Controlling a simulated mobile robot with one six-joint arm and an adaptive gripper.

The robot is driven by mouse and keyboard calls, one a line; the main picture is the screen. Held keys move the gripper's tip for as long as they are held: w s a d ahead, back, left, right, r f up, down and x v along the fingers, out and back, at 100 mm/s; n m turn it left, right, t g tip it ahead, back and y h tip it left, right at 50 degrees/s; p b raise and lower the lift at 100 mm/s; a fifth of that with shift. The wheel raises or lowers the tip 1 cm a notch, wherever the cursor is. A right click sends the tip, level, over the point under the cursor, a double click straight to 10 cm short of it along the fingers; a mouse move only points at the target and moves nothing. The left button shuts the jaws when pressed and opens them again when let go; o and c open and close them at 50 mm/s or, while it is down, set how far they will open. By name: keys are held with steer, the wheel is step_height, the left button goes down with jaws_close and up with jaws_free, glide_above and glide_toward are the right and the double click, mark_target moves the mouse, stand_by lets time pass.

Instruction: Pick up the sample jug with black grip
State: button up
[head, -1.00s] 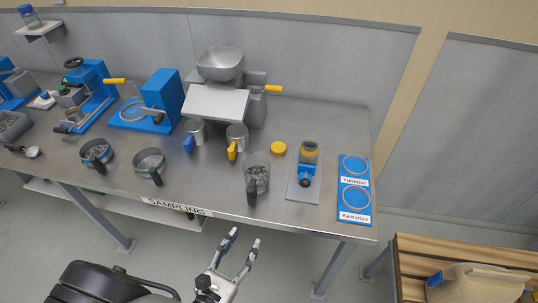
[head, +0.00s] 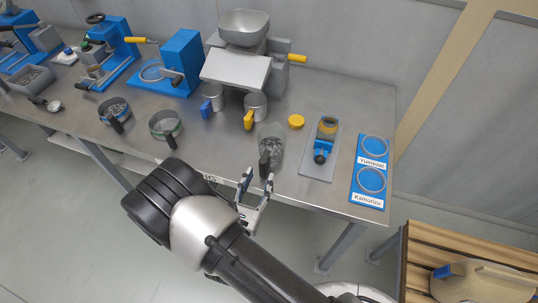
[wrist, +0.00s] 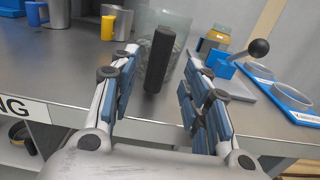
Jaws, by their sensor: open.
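The sample jug (head: 270,142) is a clear vessel with grey contents, upright near the front edge of the steel table. Its black grip (head: 264,163) faces the table's front edge. In the wrist view the black grip (wrist: 159,60) stands upright ahead, with the clear jug body (wrist: 178,22) behind it. My gripper (head: 257,176) is open and empty, just short of the grip at the table edge. In the wrist view its two blue-padded fingers (wrist: 156,78) lie to either side of the grip's line, apart from it.
Two metal cups, one with a blue handle (head: 206,108) and one with a yellow handle (head: 249,120), stand behind left. A yellow lid (head: 296,121) lies behind the jug. A grey plate with a blue device (head: 323,143) is to the right. Two black-handled sieves (head: 165,125) are left.

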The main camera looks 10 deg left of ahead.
mark_target(262, 172)
steer(key=w+b, duration=0.1)
steer(key=w, duration=0.4)
steer(key=shift+w+d+f, duration=0.1)
steer(key=shift+w, duration=0.1)
steer(key=shift+c, duration=0.5)
jaws_close()
